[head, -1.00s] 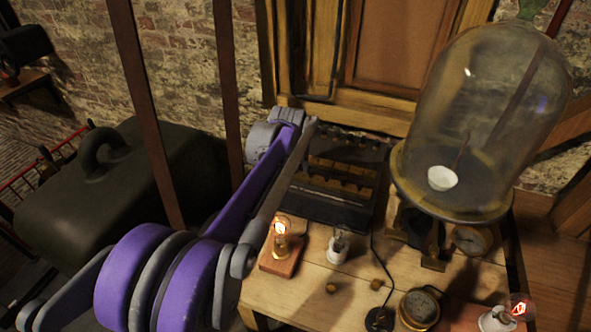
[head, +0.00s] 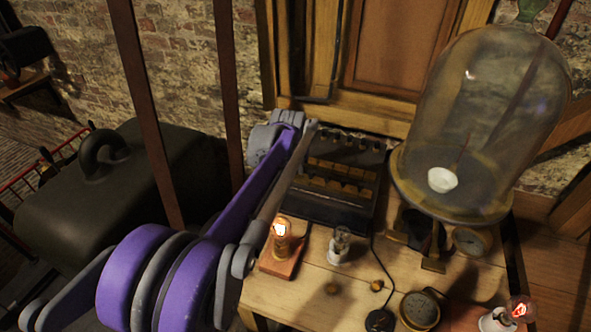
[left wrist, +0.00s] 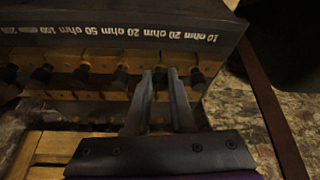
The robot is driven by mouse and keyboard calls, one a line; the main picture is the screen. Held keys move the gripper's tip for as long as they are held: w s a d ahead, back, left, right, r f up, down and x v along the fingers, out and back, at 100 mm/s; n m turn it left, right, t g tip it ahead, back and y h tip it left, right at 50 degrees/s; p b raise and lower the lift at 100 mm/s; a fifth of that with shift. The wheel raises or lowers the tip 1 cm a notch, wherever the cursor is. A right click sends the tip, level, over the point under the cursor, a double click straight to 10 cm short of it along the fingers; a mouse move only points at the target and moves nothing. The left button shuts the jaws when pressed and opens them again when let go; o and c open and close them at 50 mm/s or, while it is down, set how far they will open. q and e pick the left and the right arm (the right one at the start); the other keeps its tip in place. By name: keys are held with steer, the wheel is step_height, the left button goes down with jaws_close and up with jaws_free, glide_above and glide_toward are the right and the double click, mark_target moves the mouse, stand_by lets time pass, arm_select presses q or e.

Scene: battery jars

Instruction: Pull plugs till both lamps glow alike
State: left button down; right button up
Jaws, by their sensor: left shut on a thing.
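A dark resistance box (head: 330,210) with brass blocks and a row of black plugs stands at the back of the bench. In the left wrist view its ohm labels show on the dark face (left wrist: 140,32). My left gripper (left wrist: 160,78) is shut on a black plug in that row, second from the right in this view; the fingers largely hide it, and I cannot tell whether it is seated. The lamp on the brown base (head: 281,231) glows bright. The lamp on the white base at the lower right (head: 518,309) glows redder. My right gripper is out of view.
A third bulb on a white base (head: 341,245) looks unlit. A glass bell jar (head: 490,120) stands at right, with a round meter (head: 420,309) nearer the front. Small brass pieces (head: 377,286) lie in front.

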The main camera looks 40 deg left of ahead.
arm_select(q)
steer(key=r+p, duration=0.1)
steer(key=r, duration=0.8)
steer(key=shift+w+r, duration=0.15)
steer(key=shift+w, duration=0.05)
steer(key=shift+w+a+f+m+t+h+b, duration=0.1)
steer(key=shift+w+a+f+m+h+b, duration=0.25)
steer(key=shift+w+f+m, duration=0.65)
steer(key=shift+w+a+f+m+t+h+b, duration=0.1)
steer(key=shift+w+a+f+m+h+b, duration=0.35)
steer(key=shift+w+f, duration=0.8)
steer(key=shift+w+a+f+m+t+h+b, duration=0.15)
steer(key=shift+w+a+f+m, duration=0.3)
steer(key=shift+w+f+m, duration=0.65)
steer(key=shift+f, duration=1.35)
steer(key=c, duration=0.7)
jaws_free()
steer(key=shift+r, duration=0.15)
